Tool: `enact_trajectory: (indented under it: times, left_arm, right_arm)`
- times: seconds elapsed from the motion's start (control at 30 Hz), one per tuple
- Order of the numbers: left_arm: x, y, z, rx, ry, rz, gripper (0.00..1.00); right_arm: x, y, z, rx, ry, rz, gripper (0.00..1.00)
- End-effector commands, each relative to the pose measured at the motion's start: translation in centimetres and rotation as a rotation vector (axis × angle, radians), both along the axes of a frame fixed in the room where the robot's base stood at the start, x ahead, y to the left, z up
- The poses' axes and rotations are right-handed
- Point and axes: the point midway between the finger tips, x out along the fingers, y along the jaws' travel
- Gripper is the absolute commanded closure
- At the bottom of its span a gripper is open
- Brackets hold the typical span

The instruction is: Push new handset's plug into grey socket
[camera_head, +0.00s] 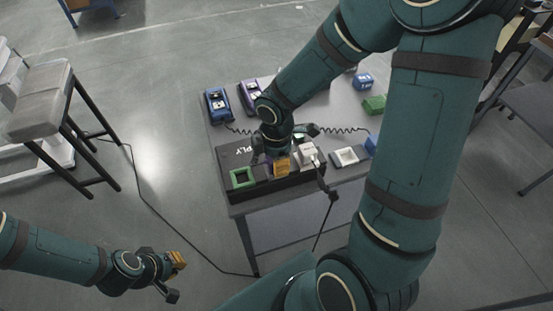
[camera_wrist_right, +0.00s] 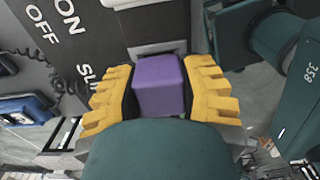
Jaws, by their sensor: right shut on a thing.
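A purple block-shaped plug (camera_wrist_right: 160,88) sits between the yellow fingers of my right gripper (camera_wrist_right: 160,92), which is shut on it. A grey socket (camera_wrist_right: 152,48) lies directly beyond the plug in the right wrist view, partly hidden by it. I cannot tell whether the plug has entered it. In the head view my right gripper (camera_head: 275,160) is low over the dark socket box (camera_head: 285,187), and its arm hides part of it. My left gripper (camera_head: 176,264) hangs at lower left, away from the table; its finger gap is unclear. Purple (camera_head: 249,97) and blue (camera_head: 218,104) handsets lie at the table's far left.
The box has a green-framed socket (camera_head: 243,178) at its left and a pale block (camera_head: 307,153) on its right part. A grey-white frame (camera_head: 350,156), a green block (camera_head: 374,104) and a blue block (camera_head: 363,81) lie on the table (camera_head: 330,115). A stool (camera_head: 45,100) stands left.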

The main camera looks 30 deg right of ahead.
Motion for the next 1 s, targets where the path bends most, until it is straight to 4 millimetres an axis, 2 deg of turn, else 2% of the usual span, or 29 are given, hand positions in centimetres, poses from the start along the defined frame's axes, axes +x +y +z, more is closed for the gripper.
enact_trajectory:
  times: [0.4,0.43,0.5,0.7,0.77,1.0]
  left_arm:
    - [0.00,0.00,-0.23,0.000,0.000,0.000,1.00]
    - [0.00,0.00,-0.22,0.000,0.000,0.000,1.00]
    - [0.00,0.00,-0.22,0.000,0.000,0.000,1.00]
    - [0.00,0.00,-0.23,0.000,0.000,0.000,1.00]
    - [0.00,0.00,-0.23,0.000,0.000,0.000,1.00]
    - [0.00,0.00,-0.23,0.000,0.000,0.000,1.00]
  right_arm:
    - [0.01,0.00,-0.26,0.000,0.000,0.000,0.96]
    - [0.01,0.00,-0.26,0.000,0.000,0.000,0.47]
    - [0.01,0.00,-0.26,0.000,0.000,0.000,0.28]
    - [0.00,0.00,-0.27,0.000,0.000,0.000,0.28]
    - [-0.01,0.00,-0.28,0.000,0.000,0.000,0.12]
    - [-0.02,0.00,-0.29,0.000,0.001,0.000,0.12]
